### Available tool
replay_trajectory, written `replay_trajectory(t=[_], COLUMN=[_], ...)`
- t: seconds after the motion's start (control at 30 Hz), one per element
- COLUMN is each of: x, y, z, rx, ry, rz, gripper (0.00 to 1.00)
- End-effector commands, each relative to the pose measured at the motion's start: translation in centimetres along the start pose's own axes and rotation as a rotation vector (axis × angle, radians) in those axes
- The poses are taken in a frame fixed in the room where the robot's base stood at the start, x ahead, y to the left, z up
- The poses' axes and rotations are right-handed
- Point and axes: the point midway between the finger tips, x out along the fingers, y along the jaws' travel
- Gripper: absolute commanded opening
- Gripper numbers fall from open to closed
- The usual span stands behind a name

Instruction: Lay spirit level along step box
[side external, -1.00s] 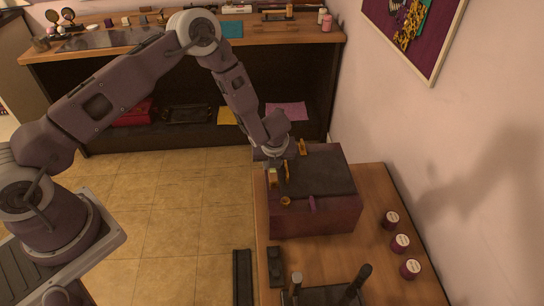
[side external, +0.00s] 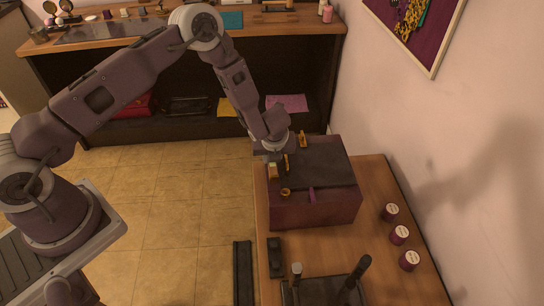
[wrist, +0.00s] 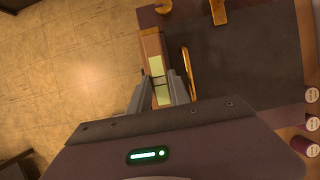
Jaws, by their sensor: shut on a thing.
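The step box (side external: 329,178) is a maroon block with a dark top, standing on the wooden table. It also fills the right of the wrist view (wrist: 245,75). The spirit level (wrist: 155,67) is a small brown-orange bar with pale yellow-green vial windows. It lines up with the box's left edge in the wrist view, and shows small in the side view (side external: 273,171). My gripper (wrist: 160,91) is shut on the level, a finger on each side. In the side view my gripper (side external: 275,157) is over the box's left edge. Whether the level touches the box is unclear.
Brass-coloured fittings (side external: 303,140) stand on the box top, one a thin upright loop (wrist: 188,72) close to my right finger. Purple-sided spools (side external: 399,235) stand on the table's right. Dark-handled tools (side external: 359,280) are in front. The wall is close on the right.

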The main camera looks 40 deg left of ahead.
Motion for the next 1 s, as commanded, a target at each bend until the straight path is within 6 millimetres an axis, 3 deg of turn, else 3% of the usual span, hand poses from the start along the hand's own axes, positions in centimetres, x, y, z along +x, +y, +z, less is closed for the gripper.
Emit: replay_trajectory(t=[0.53,0.57,0.7,1.0], x=[1.7,1.8,1.7,1.7], y=[0.0,0.0,-0.1,-0.1], z=[-0.7,-0.7,-0.7,-0.8], rx=[0.0,0.0,0.0,0.001], ry=[0.0,0.0,0.0,0.001], rz=[0.0,0.0,-0.001,-0.003], gripper=[0.0,0.25,0.49,0.49])
